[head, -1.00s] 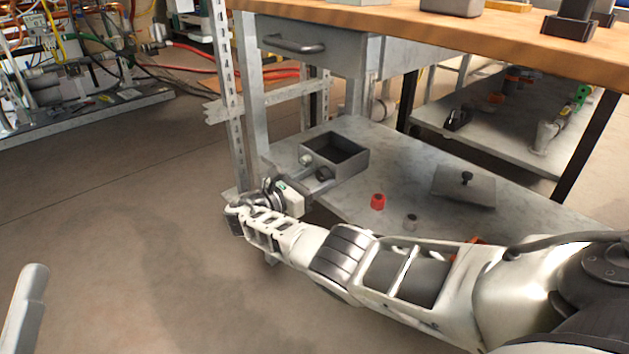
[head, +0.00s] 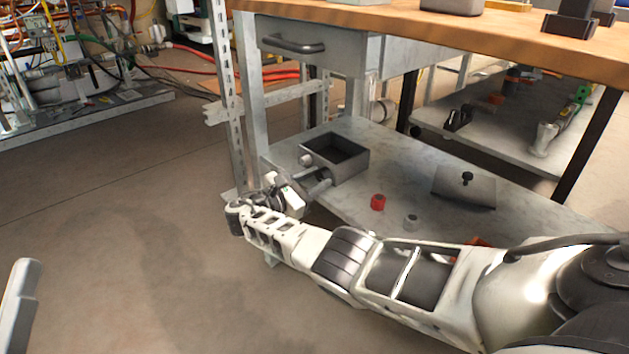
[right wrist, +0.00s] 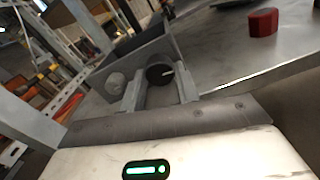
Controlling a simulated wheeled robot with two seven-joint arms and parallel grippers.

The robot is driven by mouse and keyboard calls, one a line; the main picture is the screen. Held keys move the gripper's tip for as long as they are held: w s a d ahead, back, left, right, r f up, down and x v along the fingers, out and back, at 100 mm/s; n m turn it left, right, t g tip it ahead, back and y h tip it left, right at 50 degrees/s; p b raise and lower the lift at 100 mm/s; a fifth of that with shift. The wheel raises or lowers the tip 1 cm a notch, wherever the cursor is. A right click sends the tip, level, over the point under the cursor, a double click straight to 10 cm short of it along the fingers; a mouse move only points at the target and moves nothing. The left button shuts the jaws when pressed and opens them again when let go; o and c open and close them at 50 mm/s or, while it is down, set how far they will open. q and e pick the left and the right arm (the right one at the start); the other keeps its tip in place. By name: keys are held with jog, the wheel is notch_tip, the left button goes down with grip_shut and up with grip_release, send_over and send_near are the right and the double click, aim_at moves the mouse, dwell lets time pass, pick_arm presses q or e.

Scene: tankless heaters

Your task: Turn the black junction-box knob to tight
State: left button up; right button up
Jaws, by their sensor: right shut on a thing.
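The grey, open-topped junction box (head: 352,168) stands on the lower metal shelf. Its black knob (right wrist: 159,74) shows in the right wrist view on the front face, with a white pointer line toward the right. My right gripper (head: 318,184) reaches the box front from the left in the head view. In the right wrist view its two fingers (right wrist: 158,92) stand on either side of the knob and are shut on it. The gripper hides the knob in the head view. A pale piece at the lower left edge of the head view looks like part of my left gripper.
A pale grey round fitting (head: 305,160) sits beside the knob on the box. A red cap (head: 377,202), a grey cap (head: 412,222) and a grey plate with a black knob (head: 464,187) lie on the shelf (head: 340,207). A perforated upright (head: 232,110) stands left; the wooden worktop is above.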

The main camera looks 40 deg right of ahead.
jog(key=o, duration=1)
jog(key=shift+c, duration=0.2)
jog(key=shift+a, duration=0.2)
jog(key=shift+a, duration=0.35)
pick_arm(q)
jog(key=shift+s+r+m+h+b, duration=0.25)
jog(key=shift+r+m+h, duration=0.2)
jog(key=shift+m, duration=0.2)
jog(key=shift+s+r+m+h+b, duration=0.2)
jog(key=shift+r+m+h+b, duration=0.1)
jog(key=shift+m+h, duration=0.3)
pick_arm(e)
jog(key=s+a, duration=0.1)
jog(key=a, duration=1.4)
jog(key=shift+s, duration=0.15)
